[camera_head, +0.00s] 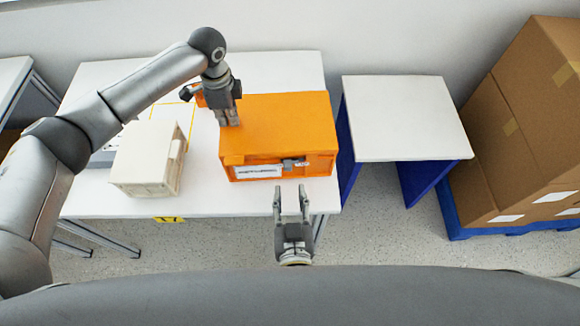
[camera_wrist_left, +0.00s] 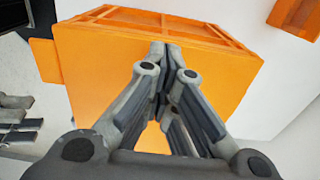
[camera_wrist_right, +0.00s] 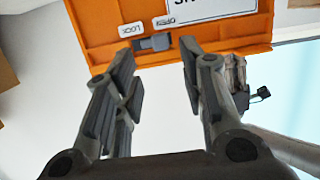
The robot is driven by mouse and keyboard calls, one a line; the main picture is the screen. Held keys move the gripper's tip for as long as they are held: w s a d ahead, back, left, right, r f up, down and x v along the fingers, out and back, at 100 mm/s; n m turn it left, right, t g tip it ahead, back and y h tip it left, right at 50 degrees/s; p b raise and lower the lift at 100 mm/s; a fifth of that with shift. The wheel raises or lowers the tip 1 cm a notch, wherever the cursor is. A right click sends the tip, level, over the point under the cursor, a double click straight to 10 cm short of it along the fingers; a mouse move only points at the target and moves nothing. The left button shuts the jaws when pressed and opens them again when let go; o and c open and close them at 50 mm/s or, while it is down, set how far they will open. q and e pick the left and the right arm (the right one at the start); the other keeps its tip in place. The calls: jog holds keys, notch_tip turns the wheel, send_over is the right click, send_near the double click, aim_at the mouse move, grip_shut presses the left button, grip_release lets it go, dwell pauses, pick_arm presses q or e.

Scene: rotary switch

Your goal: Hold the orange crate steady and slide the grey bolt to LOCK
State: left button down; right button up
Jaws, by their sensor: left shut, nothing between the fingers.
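The orange crate (camera_head: 280,118) stands on the white table, its front face toward me. The grey bolt (camera_head: 290,163) is on that front face, right of a white label. In the right wrist view the bolt (camera_wrist_right: 152,43) lies between a LOCK tag (camera_wrist_right: 131,29) and an OPEN tag (camera_wrist_right: 166,20), which appear upside down. My left gripper (camera_head: 230,122) is shut and empty, fingertips at the crate's top near its left edge; the left wrist view shows them against the orange surface (camera_wrist_left: 95,75). Whether they touch is unclear. My right gripper (camera_head: 291,190) is open and empty, in front of the bolt, apart from it.
A cream crate (camera_head: 147,158) stands left of the orange crate on the white table (camera_head: 285,68). A smaller white table (camera_head: 405,115) with blue sides stands to the right. Cardboard boxes (camera_head: 520,120) are stacked on a blue pallet (camera_head: 465,230) at far right.

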aim_at(288, 170)
jog(key=shift+w+a+f, duration=0.1)
jog(key=shift+w+f, duration=0.15)
jog(key=shift+w, duration=0.85)
jog(key=shift+w+d+f, duration=0.1)
jog(key=shift+w+f, duration=0.15)
jog(key=shift+w, duration=0.9)
jog(key=shift+w+a+f, duration=0.1)
jog(key=shift+w+f, duration=0.15)
jog(key=shift+w, duration=0.85)
grip_shut()
